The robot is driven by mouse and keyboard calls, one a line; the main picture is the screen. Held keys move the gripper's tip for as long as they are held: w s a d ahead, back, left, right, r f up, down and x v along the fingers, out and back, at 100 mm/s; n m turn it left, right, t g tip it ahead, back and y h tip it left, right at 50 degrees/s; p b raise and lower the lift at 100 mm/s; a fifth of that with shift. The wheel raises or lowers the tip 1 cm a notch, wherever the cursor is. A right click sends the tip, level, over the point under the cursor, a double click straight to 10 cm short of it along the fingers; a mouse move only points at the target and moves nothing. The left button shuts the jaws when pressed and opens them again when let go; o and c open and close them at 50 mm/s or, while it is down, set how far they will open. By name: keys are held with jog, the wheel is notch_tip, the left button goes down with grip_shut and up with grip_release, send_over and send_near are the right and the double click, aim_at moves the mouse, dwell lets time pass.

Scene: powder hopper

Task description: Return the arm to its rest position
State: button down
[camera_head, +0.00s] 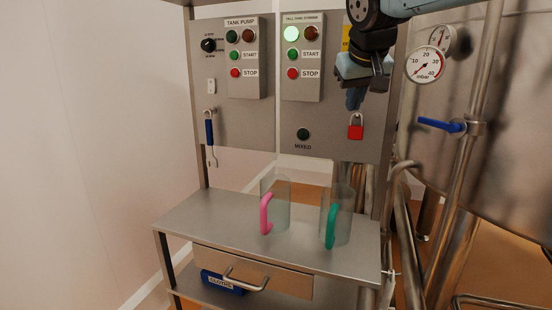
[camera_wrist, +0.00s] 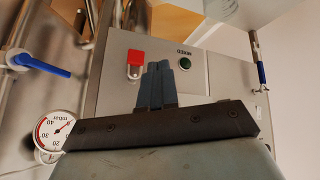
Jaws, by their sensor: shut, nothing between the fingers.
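My arm (camera_head: 372,42) reaches in from the top right of the head view, in front of the right part of the control panel. My gripper (camera_head: 354,98) points down, just above and beside the red padlock on the panel. Its blue-grey fingers are together with nothing between them. In the wrist view my gripper (camera_wrist: 158,68) also shows shut and empty, with the red padlock (camera_wrist: 135,60) to its left and the dark green MIXED lamp (camera_wrist: 185,62) to its right.
Steel panel (camera_head: 235,115) carries two button boxes; one green lamp (camera_head: 291,33) is lit. Below, a steel table (camera_head: 190,225) holds a pink-handled jug (camera_head: 277,205) and a green-handled jug (camera_head: 340,215). Gauges (camera_head: 425,65), a blue valve handle (camera_head: 440,125) and pipes stand right. Space left is clear.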

jog(key=s+d+f+m+g, duration=0.1)
jog(key=s+d+f, duration=0.2)
jog(key=s+f, duration=0.5)
jog(key=s+d+f+m, duration=0.1)
jog(key=s+d+f, duration=0.2)
jog(key=s+f, duration=0.6)
jog(key=shift+s+d+g+y, duration=0.3)
jog(key=shift+s+d+g, duration=0.1)
jog(key=shift+s, duration=0.2)
